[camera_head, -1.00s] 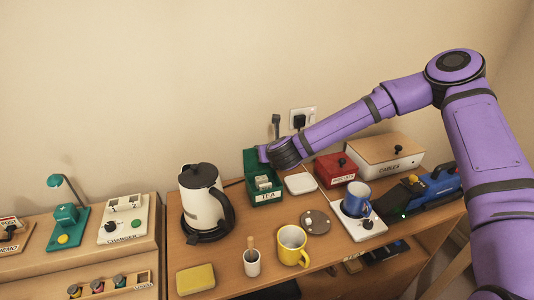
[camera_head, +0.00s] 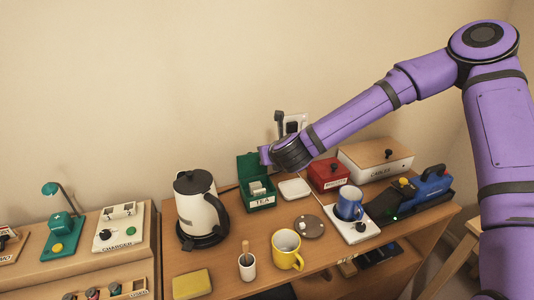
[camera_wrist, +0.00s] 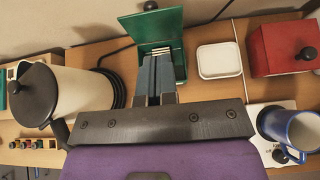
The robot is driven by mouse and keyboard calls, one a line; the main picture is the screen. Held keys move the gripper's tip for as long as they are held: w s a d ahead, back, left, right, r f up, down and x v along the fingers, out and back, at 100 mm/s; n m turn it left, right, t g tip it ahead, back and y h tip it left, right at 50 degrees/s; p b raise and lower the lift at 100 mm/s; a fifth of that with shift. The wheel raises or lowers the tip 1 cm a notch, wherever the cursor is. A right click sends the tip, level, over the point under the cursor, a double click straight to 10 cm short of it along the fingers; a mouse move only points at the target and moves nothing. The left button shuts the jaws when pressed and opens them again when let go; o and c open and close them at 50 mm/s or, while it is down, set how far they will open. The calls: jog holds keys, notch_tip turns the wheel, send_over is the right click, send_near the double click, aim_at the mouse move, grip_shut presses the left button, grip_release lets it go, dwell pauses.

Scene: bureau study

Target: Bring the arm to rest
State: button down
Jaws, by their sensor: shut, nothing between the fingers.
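My purple arm (camera_head: 350,116) reaches in from the right, its elbow high and its forearm sloping down to the left above the back of the desk. My gripper (camera_wrist: 157,62) is shut and empty in the wrist view, its two grey fingers side by side. In that view the fingers overlap the open green tea box (camera_wrist: 167,26); I cannot tell the height between them. In the head view the tea box (camera_head: 261,202) stands just below my wrist, lid up, with pale packets inside. The fingers are hidden there.
A kettle (camera_head: 191,209) stands left of the tea box. A white dish (camera_head: 295,189), red box (camera_head: 327,174), cables box (camera_head: 377,162) and blue mug (camera_head: 349,204) on a white plate are to its right. A yellow mug (camera_head: 286,250) stands in front. The wall is close behind.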

jog(key=s+d+r+n+g, duration=0.2)
jog(key=s+d+r+n, duration=0.5)
jog(key=n, duration=0.5)
jog(key=s+d+r+n+g, duration=0.2)
jog(key=s+d+r+n, duration=0.2)
jog(key=s+r+n, duration=0.6)
jog(key=s+d+r+n+h, duration=0.1)
jog(key=s+d+r+n, duration=0.1)
jog(key=s, duration=0.4)
jog(key=s+d+r+n+g+h, duration=0.1)
jog(key=s+d+r+n, duration=0.2)
jog(key=s+d+n, duration=0.2)
jog(key=s+d+r+n+g+h, duration=0.1)
jog(key=s+d+r+n, duration=0.2)
jog(key=s+d, duration=0.4)
jog(key=shift+s+d+r+n, duration=0.15)
jog(key=shift+s+r+n, duration=0.2)
jog(key=shift+s, duration=0.45)
